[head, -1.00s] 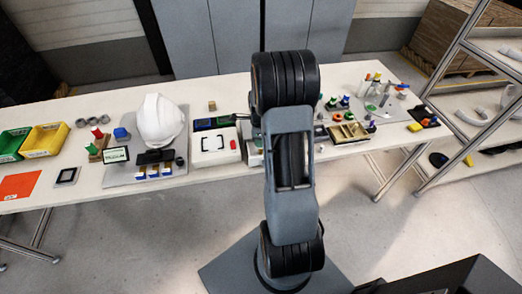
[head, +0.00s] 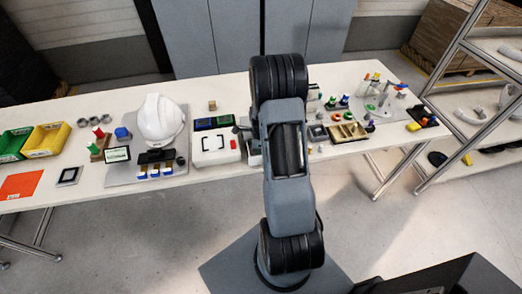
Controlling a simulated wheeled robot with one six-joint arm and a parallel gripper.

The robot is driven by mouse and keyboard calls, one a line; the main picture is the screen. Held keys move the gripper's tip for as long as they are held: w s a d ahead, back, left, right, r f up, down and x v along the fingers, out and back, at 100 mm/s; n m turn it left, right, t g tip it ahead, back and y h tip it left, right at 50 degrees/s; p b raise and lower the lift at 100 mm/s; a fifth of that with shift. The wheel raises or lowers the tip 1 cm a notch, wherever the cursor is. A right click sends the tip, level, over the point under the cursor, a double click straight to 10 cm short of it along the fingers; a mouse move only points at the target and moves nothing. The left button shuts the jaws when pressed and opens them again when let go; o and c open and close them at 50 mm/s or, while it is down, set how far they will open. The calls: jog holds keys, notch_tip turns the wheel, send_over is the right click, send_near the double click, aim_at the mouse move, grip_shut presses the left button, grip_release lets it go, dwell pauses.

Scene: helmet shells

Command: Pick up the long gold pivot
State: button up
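I cannot make out the long gold pivot in the head view; at this size no piece can be told as it. My arm rises through the middle of the view and covers part of the table. My gripper cannot be made out and seems hidden behind the arm, so its state and place relative to the pivot do not show.
A white helmet shell (head: 160,120) stands on a grey plate left of centre, beside a white box (head: 215,147). Yellow (head: 46,139) and green (head: 12,144) bins are at the far left. A metal-framed shelf (head: 455,95) stands at the right. The table's front strip is mostly clear.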

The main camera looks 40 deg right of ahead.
grip_shut()
jog(key=shift+r, duration=0.1)
